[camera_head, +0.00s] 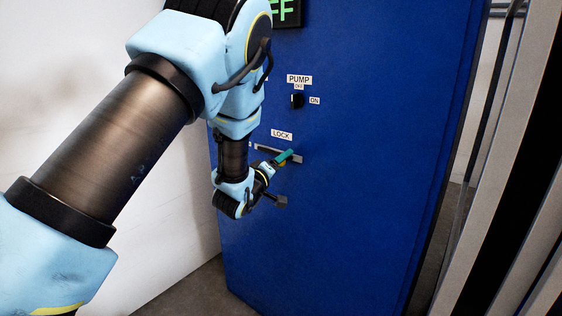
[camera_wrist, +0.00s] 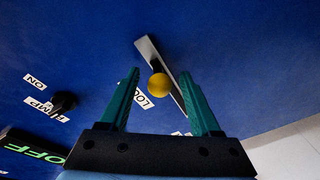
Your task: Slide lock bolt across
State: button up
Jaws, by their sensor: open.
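The lock bolt has a round yellow knob (camera_wrist: 159,85) and a pale metal slot plate (camera_wrist: 147,48) on a blue panel. In the head view the plate (camera_head: 296,159) runs at a slant below the LOCK label (camera_head: 281,135). My gripper (camera_wrist: 162,73) has teal fingers and is open. In the wrist view the knob shows between the two fingers, with gaps on both sides. In the head view my gripper (camera_head: 288,157) is in front of the plate and hides part of it and most of the knob.
A black pump knob (camera_head: 297,101), with OFF and ON labels, is above the lock on the blue panel (camera_head: 350,220). A green-lettered display (camera_head: 286,12) is at the top. Pale upright posts (camera_head: 500,150) stand at the right. A white wall (camera_head: 60,100) is at the left.

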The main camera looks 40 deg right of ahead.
grip_shut()
dwell(0.5)
dwell(0.9)
